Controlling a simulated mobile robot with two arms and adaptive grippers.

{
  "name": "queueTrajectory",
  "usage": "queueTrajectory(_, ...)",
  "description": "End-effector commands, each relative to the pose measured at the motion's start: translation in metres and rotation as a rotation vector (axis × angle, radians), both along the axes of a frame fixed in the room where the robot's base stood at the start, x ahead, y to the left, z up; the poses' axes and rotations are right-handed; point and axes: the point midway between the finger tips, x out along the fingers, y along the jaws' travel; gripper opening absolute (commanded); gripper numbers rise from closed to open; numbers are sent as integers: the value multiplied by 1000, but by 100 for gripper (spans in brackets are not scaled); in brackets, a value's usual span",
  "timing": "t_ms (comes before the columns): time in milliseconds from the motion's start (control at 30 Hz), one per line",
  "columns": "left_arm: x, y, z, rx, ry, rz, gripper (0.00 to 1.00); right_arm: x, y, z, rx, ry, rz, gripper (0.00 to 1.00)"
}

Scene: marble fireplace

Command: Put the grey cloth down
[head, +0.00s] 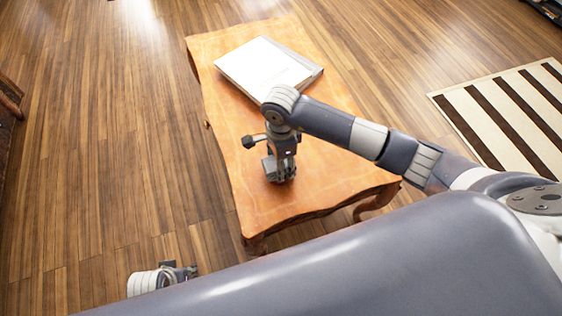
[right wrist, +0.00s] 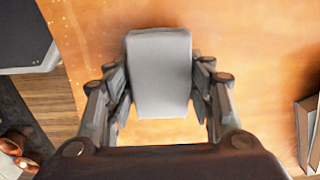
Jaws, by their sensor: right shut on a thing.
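The grey cloth (right wrist: 160,75) shows in the right wrist view as a pale grey, folded block between the fingers of my right gripper (right wrist: 160,100). My right gripper is shut on it. In the head view my right gripper (head: 280,172) points down over the near part of the wooden table (head: 310,190), with a little grey showing at its fingers. I cannot tell whether the cloth touches the tabletop. My left gripper (head: 188,271) is low at the bottom left of the head view, apart from the table, largely hidden; its finger opening is unclear.
A white, flat book-like item (head: 265,66) lies on the far part of the table. The tabletop around my right gripper is bare. A striped rug (head: 505,110) lies on the wood floor (head: 100,130) at right. The floor left of the table is clear.

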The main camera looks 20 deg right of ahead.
Motion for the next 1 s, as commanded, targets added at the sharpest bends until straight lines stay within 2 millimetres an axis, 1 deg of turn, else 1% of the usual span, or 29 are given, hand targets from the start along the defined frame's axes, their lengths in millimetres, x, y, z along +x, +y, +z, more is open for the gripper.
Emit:
queueTrajectory(167, 0, -1, 0, -1, -1, 0, 40, 0, 0, 0, 0, -1, 0, 30)
queueTrajectory(367, 1, -1, 6, -1, -3, 0, 40, 0, 0, -2, 0, -1, 1, 30)
queueTrajectory(400, 1, -2, 7, -3, -4, -1, 40, 0, 0, -2, 0, -1, 1, 52)
queueTrajectory(467, 2, -2, 8, -3, -6, -1, 40, 0, 0, -2, 0, -1, 1, 65)
queueTrajectory(500, 2, -2, 8, -3, -6, -1, 40, 0, 0, -2, 0, -1, 1, 70)
queueTrajectory(967, 1, -2, 7, -3, -6, -1, 40, 0, 0, 2, 1, -1, 0, 70)
queueTrajectory(1000, 0, -1, 1, -3, -2, 0, 40, 0, 0, 4, 1, -2, 0, 70)
